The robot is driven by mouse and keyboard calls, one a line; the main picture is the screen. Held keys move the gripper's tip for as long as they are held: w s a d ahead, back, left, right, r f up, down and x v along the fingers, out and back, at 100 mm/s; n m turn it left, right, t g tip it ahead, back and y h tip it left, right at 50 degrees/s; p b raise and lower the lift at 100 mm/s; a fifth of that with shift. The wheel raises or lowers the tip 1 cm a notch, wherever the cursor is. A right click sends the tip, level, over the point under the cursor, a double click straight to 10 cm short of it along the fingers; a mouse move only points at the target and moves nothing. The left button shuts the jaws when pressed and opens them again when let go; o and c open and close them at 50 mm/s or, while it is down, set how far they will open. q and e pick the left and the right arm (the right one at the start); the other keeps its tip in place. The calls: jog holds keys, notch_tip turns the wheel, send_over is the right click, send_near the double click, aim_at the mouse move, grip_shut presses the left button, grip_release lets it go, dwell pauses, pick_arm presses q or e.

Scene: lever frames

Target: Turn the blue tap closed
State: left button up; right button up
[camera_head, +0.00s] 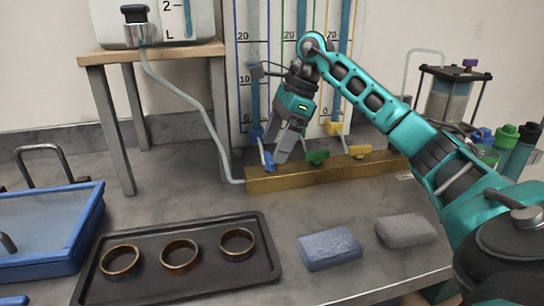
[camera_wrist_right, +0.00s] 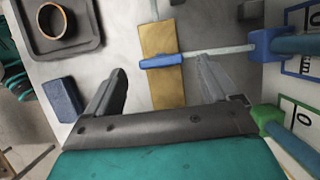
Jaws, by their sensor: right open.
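The blue tap (camera_head: 268,160) is at the left part of the brass bar (camera_head: 262,181). In the right wrist view its handle (camera_wrist_right: 160,61) lies across the bar (camera_wrist_right: 161,85), roughly in line with the pale tube (camera_wrist_right: 225,51) from the blue tube fitting. My right gripper (camera_head: 283,156) is open above the tap's right side in the head view. In the wrist view its two fingers (camera_wrist_right: 160,72) stand apart, one to each side of the handle, with no clear contact. My left gripper is not in view.
Green (camera_head: 316,158) and yellow (camera_head: 359,151) taps sit farther right on the bar. Tall gauge tubes (camera_head: 290,70) stand behind. A black tray with rings (camera_head: 150,285) and two sponges (camera_head: 330,248) lie in front.

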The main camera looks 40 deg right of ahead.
aim_at(269, 162)
jog(key=shift+x, duration=1.45)
jog(key=shift+c, duration=0.2)
jog(key=c, duration=1)
